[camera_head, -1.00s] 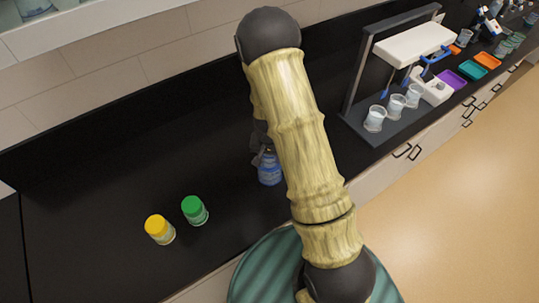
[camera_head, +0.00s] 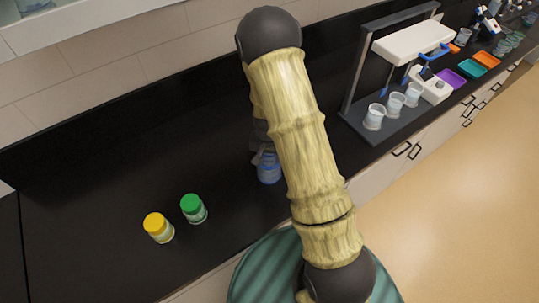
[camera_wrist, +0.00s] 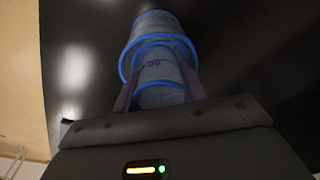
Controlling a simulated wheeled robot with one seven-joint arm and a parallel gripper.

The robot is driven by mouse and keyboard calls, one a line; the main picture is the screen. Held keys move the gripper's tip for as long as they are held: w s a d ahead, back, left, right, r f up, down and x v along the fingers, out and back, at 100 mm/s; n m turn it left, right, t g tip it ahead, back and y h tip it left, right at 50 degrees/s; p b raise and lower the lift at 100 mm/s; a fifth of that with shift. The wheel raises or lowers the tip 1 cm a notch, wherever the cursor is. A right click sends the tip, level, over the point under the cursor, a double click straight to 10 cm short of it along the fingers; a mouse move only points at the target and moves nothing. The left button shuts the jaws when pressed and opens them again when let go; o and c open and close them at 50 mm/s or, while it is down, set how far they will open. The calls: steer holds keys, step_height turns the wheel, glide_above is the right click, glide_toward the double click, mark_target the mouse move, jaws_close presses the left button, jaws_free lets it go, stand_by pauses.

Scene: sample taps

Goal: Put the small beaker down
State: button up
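The small beaker (camera_wrist: 160,92) is clear with blue rims and markings, between the two fingers of my gripper (camera_wrist: 160,98) in the wrist view. The fingers lie against its sides and look closed on it. A wider blue-rimmed cylindrical part (camera_wrist: 158,28) shows directly beyond it; I cannot tell whether this is a separate vessel. In the head view blue-tinted glassware (camera_head: 268,168) shows low over the black bench (camera_head: 95,180), left of my arm. My arm hides part of it and most of the gripper. Whether its base touches the bench is not clear.
A green-capped jar (camera_head: 194,208) and a yellow-capped jar (camera_head: 158,228) stand on the bench to the left. A grey rack (camera_head: 385,126) with several beakers stands to the right, with coloured trays (camera_head: 472,62) beyond. The bench behind the two jars is clear.

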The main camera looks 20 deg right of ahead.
steer(key=shift+s+a+r+p, duration=0.1)
steer(key=shift+s+a+p, duration=0.15)
steer(key=shift+p, duration=0.35)
steer(key=shift+w+r+b, duration=0.1)
steer(key=shift+r+b, duration=0.2)
steer(key=shift+r, duration=0.05)
step_height(320, 180, up, 11)
steer(key=shift+s+b, duration=0.45)
steer(key=shift+a+r, duration=0.1)
steer(key=s+r+n+t, duration=0.1)
steer(key=s+r+n, duration=0.4)
steer(key=s, duration=0.8)
step_height(320, 180, up, 3)
steer(key=shift+s+d+f+y, duration=0.1)
steer(key=shift+s+d+y, duration=0.05)
steer(key=shift+d+y, duration=0.15)
